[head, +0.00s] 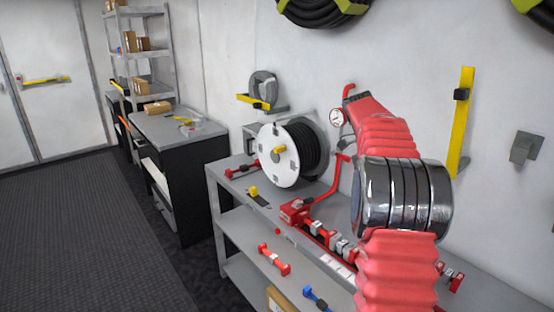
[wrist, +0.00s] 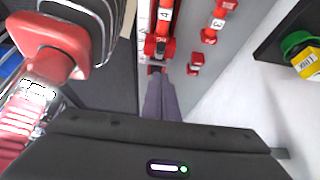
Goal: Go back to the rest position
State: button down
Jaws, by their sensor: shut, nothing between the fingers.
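My gripper (wrist: 158,78) shows in the wrist view. Its two grey-purple fingers lie together, pointing up the picture, with nothing between them. The tips appear over or near the red fittings (wrist: 161,47) with white number labels; I cannot tell whether they touch. In the head view I cannot make out the gripper; a large red ribbed length with chrome rings covers the right middle of the picture. The red fittings (head: 318,228) stand in a row on the grey bench (head: 232,182) behind and beside it.
A hose reel (head: 279,155) with a white disc stands on the bench. A pressure gauge (head: 337,117) is near the wall. A yellow upright bar (head: 461,122) is on the wall at right. The shelf below holds a red fitting (head: 274,260). The dark floor (head: 85,235) at left is clear.

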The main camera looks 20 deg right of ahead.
notch_tip(320, 180, down, 6)
jog(key=w+n+t, duration=0.2)
jog(key=n, duration=0.8)
jog(key=a+f+n+t, duration=0.1)
jog(key=a+n+t, duration=0.1)
jog(key=a+n, duration=0.6)
jog(key=s+a+n+t, duration=0.2)
jog(key=s+a+n, duration=0.3)
jog(key=a, duration=0.5)
jog(key=s+a+r+n+t+y, duration=0.1)
jog(key=s+a+n+t, duration=0.2)
jog(key=a, duration=0.6)
jog(key=s+a+r+n+t, duration=0.1)
jog(key=s+a+n+t, duration=0.1)
jog(key=s+a+n, duration=0.5)
jog(key=a, duration=0.3)
jog(key=shift+s+a+r+y, duration=0.25)
jog(key=shift+s+a+y, duration=0.05)
jog(key=shift+s, duration=0.1)
jog(key=c, duration=2.5)
grip_release()
